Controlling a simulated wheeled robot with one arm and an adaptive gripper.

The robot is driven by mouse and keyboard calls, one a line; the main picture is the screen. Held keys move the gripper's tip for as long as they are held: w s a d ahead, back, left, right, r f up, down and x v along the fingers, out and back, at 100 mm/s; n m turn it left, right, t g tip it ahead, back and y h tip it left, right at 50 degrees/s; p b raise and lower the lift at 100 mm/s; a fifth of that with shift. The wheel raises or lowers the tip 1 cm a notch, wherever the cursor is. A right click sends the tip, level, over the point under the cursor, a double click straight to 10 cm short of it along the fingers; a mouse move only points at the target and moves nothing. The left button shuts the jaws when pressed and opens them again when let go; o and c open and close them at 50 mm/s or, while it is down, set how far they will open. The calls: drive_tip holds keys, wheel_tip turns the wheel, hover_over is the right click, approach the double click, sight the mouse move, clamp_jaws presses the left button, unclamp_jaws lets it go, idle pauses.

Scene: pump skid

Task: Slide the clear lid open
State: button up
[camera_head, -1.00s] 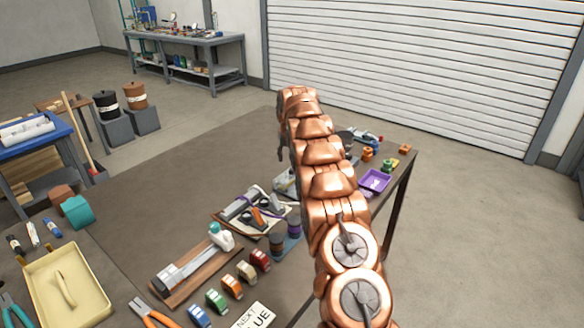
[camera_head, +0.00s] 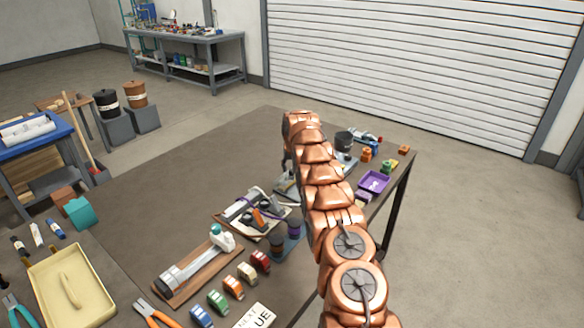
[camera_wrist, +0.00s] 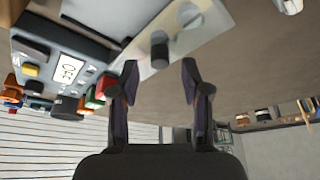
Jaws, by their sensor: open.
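My gripper (camera_wrist: 160,76) is open and empty in the wrist view, its two dark fingers apart. A pale board (camera_wrist: 216,28) lies beyond the fingertips. A short dark grey cylinder (camera_wrist: 159,48) stands on it, in line with the gap between the fingers; I cannot tell how far off. A pale, see-through round shape (camera_wrist: 188,13) shows on the same board and may be the clear lid, but I cannot be sure. In the head view my gripper is hidden behind my copper arm, and I cannot make out the lid there.
A grey box with an "OFF" label (camera_wrist: 69,69) and coloured parts sits left in the wrist view. In the head view, a purple tray (camera_head: 374,182) is right of my arm. A yellow tray (camera_head: 97,304) and tape dispensers (camera_head: 233,287) lie left. Bare tabletop (camera_head: 200,175) lies left of my arm.

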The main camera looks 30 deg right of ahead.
drive_tip(key=shift+p+x, duration=0.6)
drive_tip(key=shift+x, duration=0.4)
clamp_jaws()
idle(0.4)
